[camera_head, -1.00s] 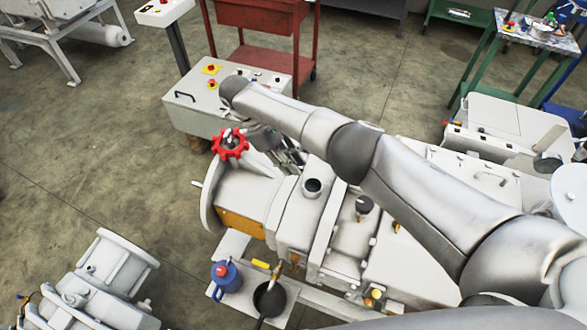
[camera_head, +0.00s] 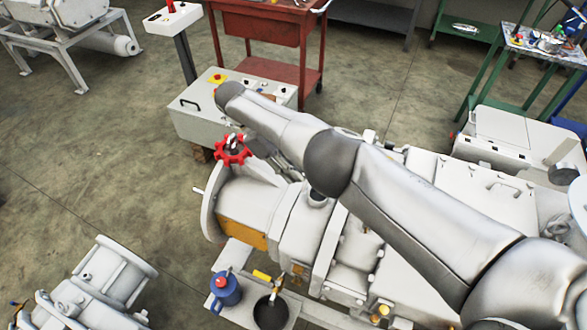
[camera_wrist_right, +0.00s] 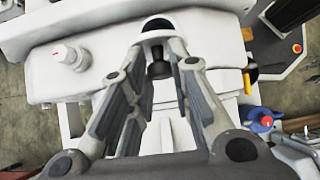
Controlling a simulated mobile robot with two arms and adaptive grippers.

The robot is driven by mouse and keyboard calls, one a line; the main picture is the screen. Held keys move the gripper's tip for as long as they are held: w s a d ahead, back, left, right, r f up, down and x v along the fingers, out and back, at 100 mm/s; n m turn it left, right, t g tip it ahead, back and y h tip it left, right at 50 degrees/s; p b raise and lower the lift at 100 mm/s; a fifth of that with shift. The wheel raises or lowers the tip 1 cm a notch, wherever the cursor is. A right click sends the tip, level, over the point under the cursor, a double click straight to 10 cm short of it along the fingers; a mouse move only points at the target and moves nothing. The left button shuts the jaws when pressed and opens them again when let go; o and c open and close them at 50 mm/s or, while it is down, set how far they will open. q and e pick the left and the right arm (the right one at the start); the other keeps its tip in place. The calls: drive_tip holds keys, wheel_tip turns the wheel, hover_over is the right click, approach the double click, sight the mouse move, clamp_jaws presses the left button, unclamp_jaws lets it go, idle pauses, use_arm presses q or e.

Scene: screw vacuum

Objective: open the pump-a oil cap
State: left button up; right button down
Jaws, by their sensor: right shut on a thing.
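The white pump (camera_head: 296,222) lies under my right arm in the head view, with a red handwheel (camera_head: 233,151) at its left end. In the right wrist view, a dark cap (camera_wrist_right: 158,70) sits between the fingertips of my right gripper (camera_wrist_right: 157,60), and the gripper is shut on it. A white round collar with a dark opening (camera_wrist_right: 158,24) is just beyond the fingertips. I cannot tell whether the cap is still seated. In the head view my forearm hides most of the gripper and the cap. My left gripper is not in view.
A blue can (camera_head: 226,289) and a black pan (camera_head: 271,310) stand beside the pump. A grey control box (camera_head: 205,117) and a red cart (camera_head: 262,25) are behind it. Another white machine (camera_head: 98,285) is at lower left. Open floor lies to the left.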

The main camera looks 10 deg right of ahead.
drive_tip(key=shift+f, duration=0.1)
drive_tip(key=c, duration=1.3)
unclamp_jaws()
